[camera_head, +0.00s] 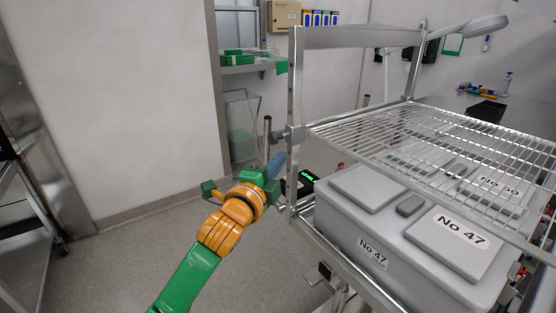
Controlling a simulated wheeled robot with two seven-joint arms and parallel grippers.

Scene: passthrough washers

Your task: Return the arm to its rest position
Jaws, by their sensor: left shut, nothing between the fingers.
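My left arm comes in from the bottom left, with green and orange links. My left gripper (277,165) is at its far end, beside the left post of the metal rack. It is shut with nothing in it, and its fingertips point away toward the post. The fingers are small and partly hidden by the green wrist housing. My right arm and right gripper are not in view.
A wire-shelf rack (430,150) fills the right side, close to my left gripper. Under its shelf sits a grey lidded box (350,225) labelled No 47. Open floor (120,260) lies to the left. A wall shelf (245,66) with green items is behind.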

